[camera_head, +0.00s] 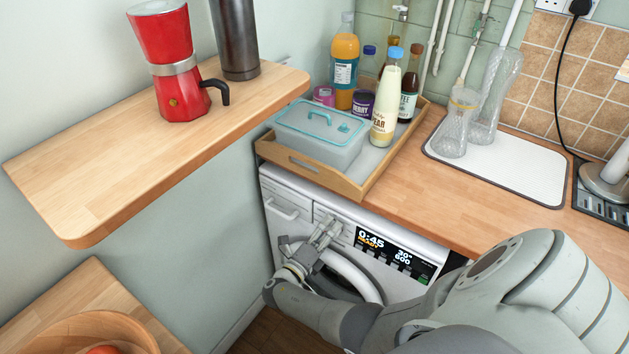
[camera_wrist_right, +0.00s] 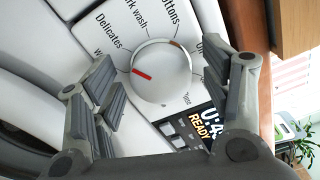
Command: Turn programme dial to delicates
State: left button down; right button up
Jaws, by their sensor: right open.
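The washing machine (camera_head: 288,207) stands under the worktop, its display (camera_head: 385,245) reading 0:45 and READY. The white programme dial (camera_wrist_right: 165,62) is in the middle of the right wrist view. Its red mark points left and slightly up, below the "Delicates" label (camera_wrist_right: 105,32). Another label beside the mark is partly hidden by a finger. My right gripper (camera_head: 325,232) is at the machine's control panel, open. In the wrist view, its fingers (camera_wrist_right: 162,75) are on either side of the dial, with gaps visible. In the head view the gripper largely hides the dial. My left gripper is out of view.
A wooden tray (camera_head: 300,164) with bottles and a lidded box sits on the worktop (camera_head: 435,205) above the panel. A wooden shelf (camera_head: 110,170) with a red moka pot (camera_head: 180,95) juts out at left. The round door (camera_head: 355,275) lies below the panel.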

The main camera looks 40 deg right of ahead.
jog(key=s+a+m+b, duration=0.4)
jog(key=a+m+b, duration=0.75)
jog(key=b, duration=0.25)
jog(key=s+a+f+m+y+p, duration=0.1)
jog(key=s+f+y, duration=0.3)
jog(key=f, duration=1.1)
jog(key=s+a+f+m+y+p, duration=0.1)
jog(key=f+y, duration=0.5)
jog(key=f, duration=0.9)
jog(key=shift+s+a+f+m+g, duration=0.3)
jog(key=shift+s+a+m, duration=0.35)
jog(key=shift+s+m, duration=0.9)
jog(key=shift+s+n, duration=0.25)
jog(key=shift+n, duration=0.05)
